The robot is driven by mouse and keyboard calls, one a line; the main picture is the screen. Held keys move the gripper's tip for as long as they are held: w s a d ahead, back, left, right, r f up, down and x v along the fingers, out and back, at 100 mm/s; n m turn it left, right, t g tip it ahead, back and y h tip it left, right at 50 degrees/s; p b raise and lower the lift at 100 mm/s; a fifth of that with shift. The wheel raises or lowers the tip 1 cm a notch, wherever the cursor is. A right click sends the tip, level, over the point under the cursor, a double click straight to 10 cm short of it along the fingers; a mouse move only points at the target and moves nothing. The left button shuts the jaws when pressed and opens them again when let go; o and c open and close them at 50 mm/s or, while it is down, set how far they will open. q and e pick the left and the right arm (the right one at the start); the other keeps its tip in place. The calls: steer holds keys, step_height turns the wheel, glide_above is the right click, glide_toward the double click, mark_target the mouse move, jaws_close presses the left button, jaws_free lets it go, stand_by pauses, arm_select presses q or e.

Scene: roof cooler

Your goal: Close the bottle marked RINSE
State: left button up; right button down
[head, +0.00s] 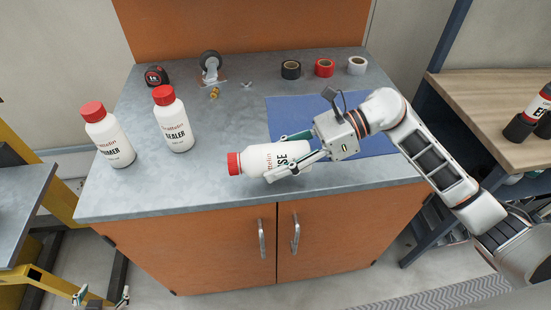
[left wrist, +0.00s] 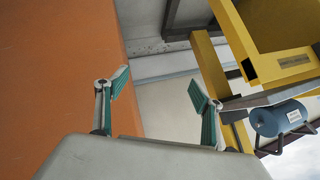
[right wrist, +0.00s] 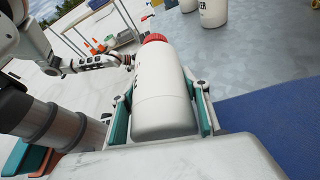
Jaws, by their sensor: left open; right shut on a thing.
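My right gripper (head: 290,160) is shut around the body of a white bottle (head: 258,160). Its partly hidden label ends in "SE". The bottle lies sideways in the jaws near the counter's front edge, with its red cap (head: 233,163) pointing left; I cannot tell whether it touches the counter. The right wrist view shows the bottle body (right wrist: 160,95) between the fingers and the red cap (right wrist: 156,38) at its far end. I cannot tell how tight the cap is. My left gripper (head: 103,297) is open and empty, low in front of the cabinet; its fingers (left wrist: 152,100) are spread.
A bottle marked SEALER (head: 174,122) and another red-capped bottle (head: 109,138) stand upright at the counter's left. Tape rolls (head: 324,68), a tape measure (head: 156,76) and a caster (head: 211,66) lie at the back. A blue mat (head: 376,143) is under my right arm. Yellow framing (head: 52,195) stands left.

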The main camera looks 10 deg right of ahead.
arm_select(q)
steer(key=d+r+m+h, duration=0.1)
steer(key=d+h, duration=0.2)
steer(key=d, duration=0.9)
steer(key=d+r+m+t+h, duration=0.1)
steer(key=d+h, duration=0.2)
steer(key=d, duration=0.9)
steer(key=shift+w+d+r, duration=0.15)
steer(key=shift+d+r, duration=0.05)
steer(key=shift+r, duration=0.2)
